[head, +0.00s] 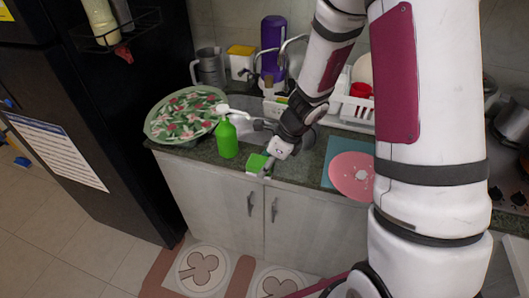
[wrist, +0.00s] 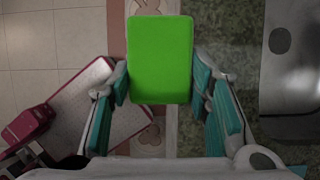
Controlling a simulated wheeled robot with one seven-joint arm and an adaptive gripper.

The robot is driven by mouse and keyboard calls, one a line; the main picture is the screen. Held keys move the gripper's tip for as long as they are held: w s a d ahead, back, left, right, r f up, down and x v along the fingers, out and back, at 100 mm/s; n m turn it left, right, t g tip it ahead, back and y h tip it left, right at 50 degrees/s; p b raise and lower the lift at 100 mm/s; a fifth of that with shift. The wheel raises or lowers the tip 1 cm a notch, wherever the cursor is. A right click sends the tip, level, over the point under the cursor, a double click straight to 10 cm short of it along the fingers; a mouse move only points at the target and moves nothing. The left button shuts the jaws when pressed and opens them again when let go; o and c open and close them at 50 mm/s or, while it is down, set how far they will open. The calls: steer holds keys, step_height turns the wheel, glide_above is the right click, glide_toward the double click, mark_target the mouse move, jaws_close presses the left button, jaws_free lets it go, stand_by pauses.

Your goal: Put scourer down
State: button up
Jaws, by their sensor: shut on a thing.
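A green spray bottle (head: 226,139) stands just left of the scourer. A floral round tray (head: 184,116) lies farther left. A pink plate (head: 352,176) on a blue mat (head: 327,150) lies to the right. A dish rack (head: 352,112) stands behind. Bare counter shows between gripper and mat.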

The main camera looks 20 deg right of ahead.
steer(key=w, duration=0.2)
steer(key=w+d, duration=0.1)
steer(key=w, duration=0.5)
steer(key=shift+d+f, duration=0.35)
steer(key=shift+f, duration=0.05)
steer(key=shift+w+d+f, duration=0.1)
steer(key=shift+w+f, duration=0.1)
steer(key=shift+w, duration=0.15)
steer(key=shift+f+p, duration=0.7)
steer(key=shift+f, duration=0.9)
steer(key=shift+f, duration=0.1)
steer(key=o, duration=1.2)
